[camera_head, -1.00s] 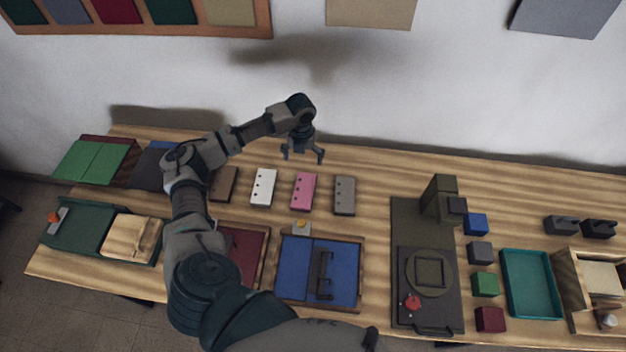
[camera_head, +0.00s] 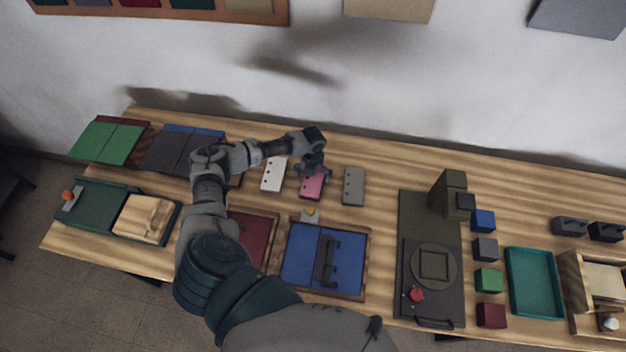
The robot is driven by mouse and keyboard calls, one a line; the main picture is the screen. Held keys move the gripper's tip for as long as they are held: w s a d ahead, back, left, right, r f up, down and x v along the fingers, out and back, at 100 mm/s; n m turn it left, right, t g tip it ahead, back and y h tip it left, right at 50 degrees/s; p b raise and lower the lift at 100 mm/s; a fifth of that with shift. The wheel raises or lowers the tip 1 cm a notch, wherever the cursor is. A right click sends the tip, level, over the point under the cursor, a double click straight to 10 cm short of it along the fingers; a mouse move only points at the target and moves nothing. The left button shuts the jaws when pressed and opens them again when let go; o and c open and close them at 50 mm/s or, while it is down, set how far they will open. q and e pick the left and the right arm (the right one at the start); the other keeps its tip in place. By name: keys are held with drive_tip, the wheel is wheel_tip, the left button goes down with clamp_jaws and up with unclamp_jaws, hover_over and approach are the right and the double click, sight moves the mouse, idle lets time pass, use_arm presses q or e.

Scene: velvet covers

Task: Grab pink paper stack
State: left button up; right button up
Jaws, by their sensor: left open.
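The pink paper stack (camera_head: 312,188) is a small flat block with dark holes, lying on the wooden table between a white stack (camera_head: 272,175) and a grey stack (camera_head: 353,186). My left gripper (camera_head: 312,174) is open and low over the far part of the pink stack, with its fingers partly covering it. I cannot tell whether the fingers touch it. My right gripper does not show.
A red-covered tray (camera_head: 258,238) and a blue-covered tray (camera_head: 297,257) lie nearer. A dark press-like device (camera_head: 415,215) stands to the right, with small coloured blocks and a teal tray (camera_head: 534,282) beyond. Table behind the stacks is clear.

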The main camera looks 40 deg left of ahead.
use_arm(q)
drive_tip(key=shift+d+f, duration=0.1)
drive_tip(key=shift+f, duration=0.3)
drive_tip(key=shift+d, duration=0.2)
drive_tip(key=shift+d+r, duration=0.1)
drive_tip(key=c, duration=1.3)
drive_tip(key=shift+c, duration=0.2)
